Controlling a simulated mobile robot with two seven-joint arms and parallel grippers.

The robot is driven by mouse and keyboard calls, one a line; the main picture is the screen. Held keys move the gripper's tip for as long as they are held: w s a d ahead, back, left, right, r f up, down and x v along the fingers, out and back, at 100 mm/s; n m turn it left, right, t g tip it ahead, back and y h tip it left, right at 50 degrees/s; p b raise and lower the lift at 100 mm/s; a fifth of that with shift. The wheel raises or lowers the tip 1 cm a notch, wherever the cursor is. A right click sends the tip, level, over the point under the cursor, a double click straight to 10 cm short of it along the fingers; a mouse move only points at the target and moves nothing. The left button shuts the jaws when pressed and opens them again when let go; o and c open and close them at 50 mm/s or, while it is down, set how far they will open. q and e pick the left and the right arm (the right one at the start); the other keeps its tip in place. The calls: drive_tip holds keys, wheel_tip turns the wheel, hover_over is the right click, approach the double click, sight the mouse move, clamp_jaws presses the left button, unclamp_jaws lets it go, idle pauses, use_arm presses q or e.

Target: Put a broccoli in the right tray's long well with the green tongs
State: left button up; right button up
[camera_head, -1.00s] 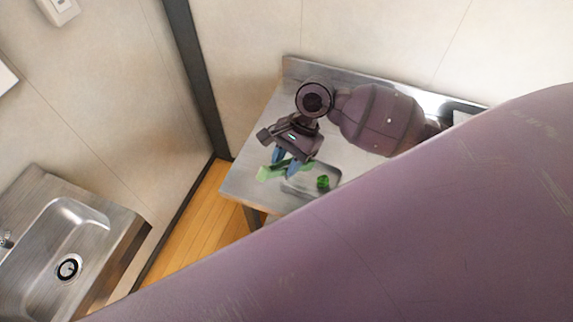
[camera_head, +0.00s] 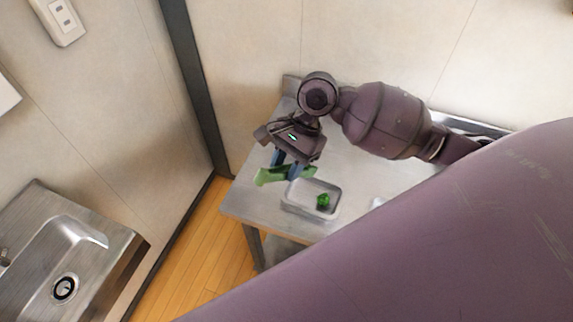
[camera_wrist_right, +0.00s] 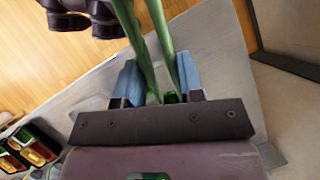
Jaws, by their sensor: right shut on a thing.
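My right gripper (camera_head: 288,168) is shut on the green tongs (camera_head: 271,176), held above the left part of the steel table. In the right wrist view the tongs' two green arms (camera_wrist_right: 160,45) rise between the blue fingers of the gripper (camera_wrist_right: 163,88). A green broccoli (camera_head: 323,201) lies in a small pale tray (camera_head: 296,207) to the right of and below the tongs. The tongs are apart from the broccoli. A long well cannot be made out, and most of the table's right side is hidden by my large purple arm link. My left gripper is not in view.
The steel table (camera_head: 245,197) has bare room left of the tray, with a raised back edge against the wall. Bento trays with coloured food (camera_wrist_right: 35,150) show at the lower left of the right wrist view. A sink (camera_head: 75,255) stands apart at the left.

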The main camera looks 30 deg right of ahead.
drive_tip(key=shift+r, duration=0.1)
wheel_tip(320, 180, up, 13)
idle(0.7)
idle(0.4)
